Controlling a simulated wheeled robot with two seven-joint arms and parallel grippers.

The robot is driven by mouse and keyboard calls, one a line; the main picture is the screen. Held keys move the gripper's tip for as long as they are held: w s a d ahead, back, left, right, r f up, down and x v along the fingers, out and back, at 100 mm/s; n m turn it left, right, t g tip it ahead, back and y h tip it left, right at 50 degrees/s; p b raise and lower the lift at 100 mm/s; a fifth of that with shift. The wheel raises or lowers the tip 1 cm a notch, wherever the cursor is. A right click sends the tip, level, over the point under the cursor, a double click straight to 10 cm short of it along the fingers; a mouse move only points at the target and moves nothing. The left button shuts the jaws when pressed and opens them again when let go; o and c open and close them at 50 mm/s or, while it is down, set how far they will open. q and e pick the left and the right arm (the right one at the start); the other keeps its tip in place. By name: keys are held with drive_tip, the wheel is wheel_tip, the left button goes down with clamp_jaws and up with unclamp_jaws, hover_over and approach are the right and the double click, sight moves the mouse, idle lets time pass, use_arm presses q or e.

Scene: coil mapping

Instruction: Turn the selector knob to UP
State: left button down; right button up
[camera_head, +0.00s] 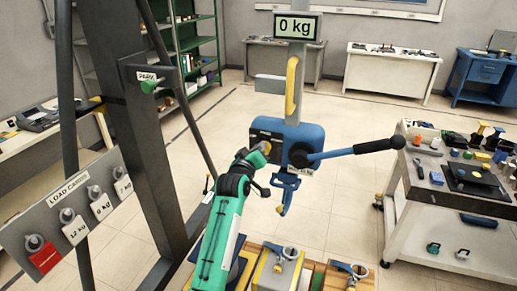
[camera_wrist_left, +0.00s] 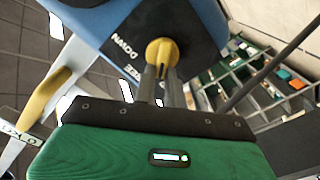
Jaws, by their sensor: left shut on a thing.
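The selector knob (camera_wrist_left: 161,50) is yellow and sits on the dark panel of the blue hoist body (camera_wrist_left: 115,22). In the head view, a little of the knob (camera_head: 266,147) shows at the hoist's left side. My left gripper (camera_wrist_left: 159,78) is shut on the knob, with its two grey fingers around it. A label reading DOWN (camera_wrist_left: 125,43) is beside the knob; another label is partly hidden by the fingers. My right gripper is not in view.
A black-handled lever (camera_head: 375,146) sticks out right from the hoist, and a hook (camera_head: 285,197) hangs below. A display (camera_head: 297,26) above reads 0 kg. A load-card panel (camera_head: 70,215) stands left. A tool cart (camera_head: 450,190) stands right.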

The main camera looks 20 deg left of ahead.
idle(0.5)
use_arm(q)
drive_tip(key=c, duration=1.5)
unclamp_jaws()
drive_tip(key=shift+o, duration=0.2)
drive_tip(key=s+b, duration=0.5)
drive_tip(key=s, duration=0.8)
drive_tip(key=shift+s+a, duration=0.25)
drive_tip(key=shift+s, duration=0.15)
